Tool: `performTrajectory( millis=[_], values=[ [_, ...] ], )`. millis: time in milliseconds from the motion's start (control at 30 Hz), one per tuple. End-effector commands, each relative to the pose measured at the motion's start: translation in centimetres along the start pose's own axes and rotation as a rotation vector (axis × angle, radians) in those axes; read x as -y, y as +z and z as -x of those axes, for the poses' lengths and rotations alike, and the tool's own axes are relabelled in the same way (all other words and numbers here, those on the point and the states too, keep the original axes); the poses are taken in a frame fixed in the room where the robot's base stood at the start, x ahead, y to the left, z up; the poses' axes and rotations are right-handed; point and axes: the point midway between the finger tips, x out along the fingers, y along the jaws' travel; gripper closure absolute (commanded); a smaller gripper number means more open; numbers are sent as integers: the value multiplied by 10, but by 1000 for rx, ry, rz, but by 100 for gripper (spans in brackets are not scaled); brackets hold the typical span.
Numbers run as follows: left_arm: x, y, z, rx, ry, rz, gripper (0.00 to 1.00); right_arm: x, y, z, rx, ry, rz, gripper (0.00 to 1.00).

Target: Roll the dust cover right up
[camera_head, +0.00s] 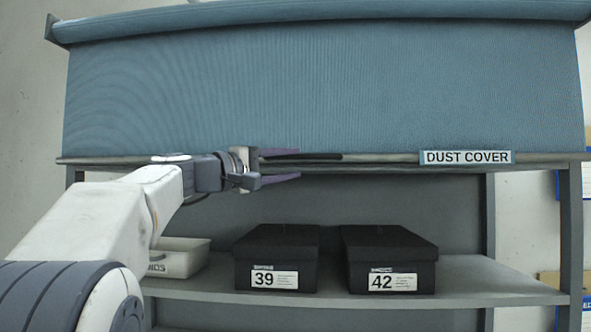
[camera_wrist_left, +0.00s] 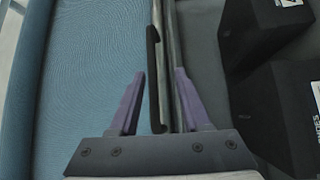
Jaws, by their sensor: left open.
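The blue dust cover (camera_head: 330,85) hangs from a roller (camera_head: 330,12) at the top of the shelf unit and covers its upper part. Its bottom bar (camera_head: 385,159) runs level across the unit, with a "DUST COVER" label (camera_head: 467,157) at right. A black handle (camera_head: 322,156) is on the bar; it also shows in the left wrist view (camera_wrist_left: 153,80). My left gripper (camera_head: 300,164) is open, coming from the left. In the left wrist view its purple fingers (camera_wrist_left: 159,73) stand either side of the handle and bar, with visible gaps. My right gripper is out of view.
Below the cover, a shelf (camera_head: 480,276) holds two black shoe boxes, marked 39 (camera_head: 275,243) and 42 (camera_head: 390,245). A white bin (camera_head: 180,258) stands left of them, partly behind my left arm. The shelf's right end is clear.

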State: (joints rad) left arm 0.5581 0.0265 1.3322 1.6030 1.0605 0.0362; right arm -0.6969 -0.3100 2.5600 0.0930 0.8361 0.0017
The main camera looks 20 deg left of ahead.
Motion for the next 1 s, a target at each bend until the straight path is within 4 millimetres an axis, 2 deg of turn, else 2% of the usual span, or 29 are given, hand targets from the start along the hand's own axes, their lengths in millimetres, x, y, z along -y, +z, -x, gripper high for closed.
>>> performTrajectory(
  millis=[1000],
  values=[
    [1, 0, 72, -3, 1, -1, 53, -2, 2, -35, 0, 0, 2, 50]
  ],
)
